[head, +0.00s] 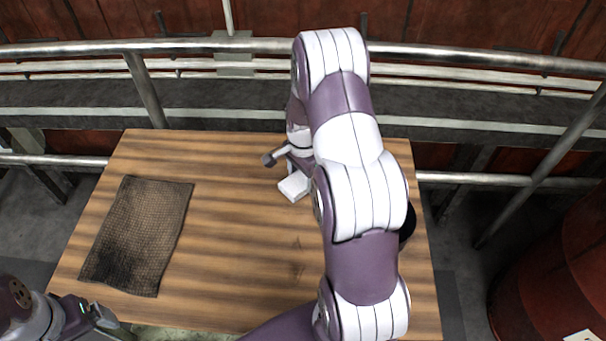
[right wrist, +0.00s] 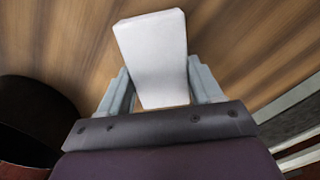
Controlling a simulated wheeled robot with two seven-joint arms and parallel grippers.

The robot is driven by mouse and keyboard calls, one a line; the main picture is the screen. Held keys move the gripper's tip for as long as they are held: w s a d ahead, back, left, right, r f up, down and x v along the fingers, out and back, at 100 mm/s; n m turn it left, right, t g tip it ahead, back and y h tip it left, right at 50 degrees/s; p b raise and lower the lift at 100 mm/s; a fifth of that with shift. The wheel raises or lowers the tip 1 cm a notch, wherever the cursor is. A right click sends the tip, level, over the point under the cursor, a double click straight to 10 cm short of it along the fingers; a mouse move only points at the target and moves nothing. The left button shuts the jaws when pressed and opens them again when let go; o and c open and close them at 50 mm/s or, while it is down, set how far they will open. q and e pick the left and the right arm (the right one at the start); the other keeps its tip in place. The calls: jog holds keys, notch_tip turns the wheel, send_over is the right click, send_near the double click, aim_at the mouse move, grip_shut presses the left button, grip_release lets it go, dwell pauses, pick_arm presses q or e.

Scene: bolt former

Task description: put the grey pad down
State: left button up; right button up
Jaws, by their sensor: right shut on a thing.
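The grey pad (right wrist: 152,50), a pale, nearly white flat block, is held between the two fingers of my right gripper (right wrist: 161,84). In the head view the pad (head: 294,186) shows at the far middle part of the wooden table (head: 240,235), partly hidden by my right arm. I cannot tell whether it touches the table top. My left gripper (head: 104,318) is at the bottom left corner, by the table's near left edge, away from the pad. Its fingers are too unclear to read.
A dark woven mat (head: 140,235) lies on the table's left side. A black round container (head: 408,224) stands at the right edge, partly behind my right arm; it also shows in the right wrist view (right wrist: 35,105). Metal rails (head: 480,58) run behind the table. The table's middle is clear.

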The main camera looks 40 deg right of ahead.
jog(key=o, duration=1.2)
